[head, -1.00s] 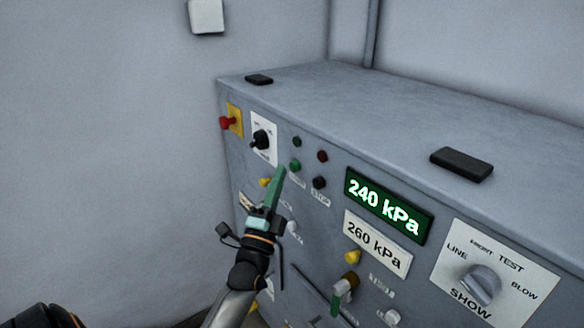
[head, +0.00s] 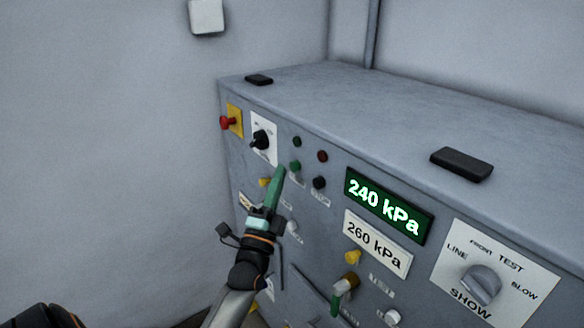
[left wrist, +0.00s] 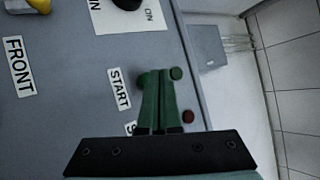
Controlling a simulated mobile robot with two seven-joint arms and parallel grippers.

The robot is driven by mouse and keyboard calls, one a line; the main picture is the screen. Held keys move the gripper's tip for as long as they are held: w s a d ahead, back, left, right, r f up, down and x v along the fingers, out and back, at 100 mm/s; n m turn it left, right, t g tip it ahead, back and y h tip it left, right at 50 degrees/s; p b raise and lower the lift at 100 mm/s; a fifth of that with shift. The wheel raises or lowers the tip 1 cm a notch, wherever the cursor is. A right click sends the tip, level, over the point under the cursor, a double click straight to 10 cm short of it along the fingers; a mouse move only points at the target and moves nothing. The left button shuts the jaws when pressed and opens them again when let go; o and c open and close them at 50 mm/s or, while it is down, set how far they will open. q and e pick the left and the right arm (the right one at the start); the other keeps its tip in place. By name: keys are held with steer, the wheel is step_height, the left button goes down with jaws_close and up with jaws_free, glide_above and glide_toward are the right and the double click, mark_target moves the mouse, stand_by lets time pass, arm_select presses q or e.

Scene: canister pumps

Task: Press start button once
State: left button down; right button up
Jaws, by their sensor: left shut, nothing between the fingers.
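The green start button (head: 295,166) is on the front panel of the grey cabinet, in the left wrist view (left wrist: 145,80) beside a white START label (left wrist: 119,89). My left gripper (head: 280,171) is shut and empty, its green fingers pointing at the panel just below and left of the button in the head view. In the left wrist view the fingertips (left wrist: 162,76) overlap the edge of the button; I cannot tell whether they touch it. My right gripper is not in view.
A black stop button (head: 319,183) is close to the right of the fingers. A green lamp (head: 297,142) and a dark red lamp (head: 322,156) are above. A black rotary switch (head: 261,139) and a red knob (head: 227,123) are to the left. A display (head: 388,206) reads 240 kPa.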

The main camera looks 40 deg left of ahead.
arm_select(q)
steer(key=shift+w, duration=0.1)
steer(key=shift+w+d, duration=0.15)
steer(key=shift+w, duration=0.15)
steer(key=shift+w+d, duration=0.15)
steer(key=shift+w, duration=0.35)
stand_by(0.9)
steer(key=shift+s, duration=0.1)
steer(key=shift+s+a+p, duration=0.25)
steer(key=shift+s+p, duration=0.3)
steer(key=shift+s, duration=0.25)
steer(key=s+p, duration=0.1)
steer(key=s, duration=0.1)
steer(key=s+a, duration=0.1)
steer(key=s, duration=0.1)
steer(key=shift+s+a+p, duration=0.2)
steer(key=shift+s+p, duration=0.2)
